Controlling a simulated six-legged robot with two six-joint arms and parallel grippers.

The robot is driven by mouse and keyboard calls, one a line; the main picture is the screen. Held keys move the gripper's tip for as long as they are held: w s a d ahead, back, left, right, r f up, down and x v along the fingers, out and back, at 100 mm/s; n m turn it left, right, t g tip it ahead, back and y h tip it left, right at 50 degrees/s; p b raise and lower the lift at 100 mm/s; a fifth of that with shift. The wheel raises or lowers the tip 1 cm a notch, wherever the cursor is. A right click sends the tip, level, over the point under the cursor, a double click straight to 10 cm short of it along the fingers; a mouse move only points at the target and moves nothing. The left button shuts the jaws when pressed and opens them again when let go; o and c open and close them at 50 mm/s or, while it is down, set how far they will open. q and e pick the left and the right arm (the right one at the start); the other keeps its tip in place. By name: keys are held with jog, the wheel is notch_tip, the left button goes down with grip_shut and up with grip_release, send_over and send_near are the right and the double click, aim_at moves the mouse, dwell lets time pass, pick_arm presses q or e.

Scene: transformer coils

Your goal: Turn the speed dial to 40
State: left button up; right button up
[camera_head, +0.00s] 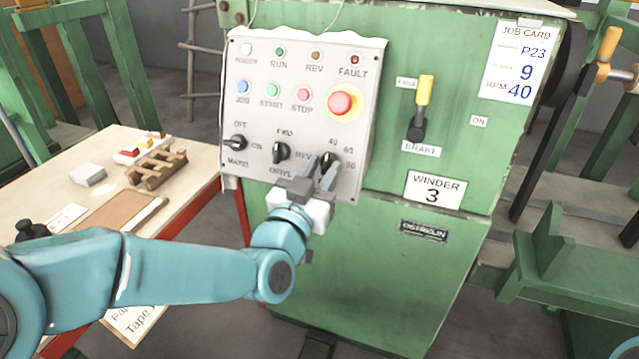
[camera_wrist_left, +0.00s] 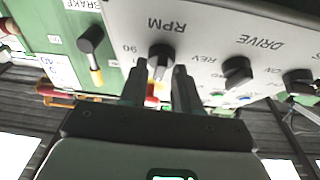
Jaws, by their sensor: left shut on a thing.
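The speed dial (camera_head: 327,159) is a black knob at the lower right of the grey control panel (camera_head: 250,103). Marks reading 40, 60 and a third number stand around it. In the wrist view the left gripper's fingertips (camera_wrist_left: 160,72) lie on either side of the knob. The fingers partly cover the dial, so I cannot tell which mark its pointer meets. My right gripper is not in view.
The drive selector (camera_head: 281,152) and mains switch (camera_head: 236,142) sit left of the dial. A red button (camera_head: 340,103) is above. A yellow-handled brake lever (camera_head: 422,100) stands to the right. The job card (camera_head: 517,62) shows RPM 40. A worktable (camera_head: 200,160) stands at left.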

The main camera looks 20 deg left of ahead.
pick_arm(q)
jog(key=shift+n+y, duration=0.4)
jog(key=shift+n, duration=0.2)
jog(key=o, duration=0.7)
jog(key=shift+d, duration=0.1)
jog(key=s+b, duration=0.3)
jog(key=s, duration=0.2)
jog(key=s+f+b, duration=0.1)
jog(key=s+b, duration=0.2)
jog(key=s, duration=0.2)
jog(key=s+f+b, duration=0.1)
jog(key=s+b, duration=0.2)
jog(key=s, duration=0.3)
jog(key=shift+a+f, duration=0.1)
jog(key=shift+a, duration=0.15)
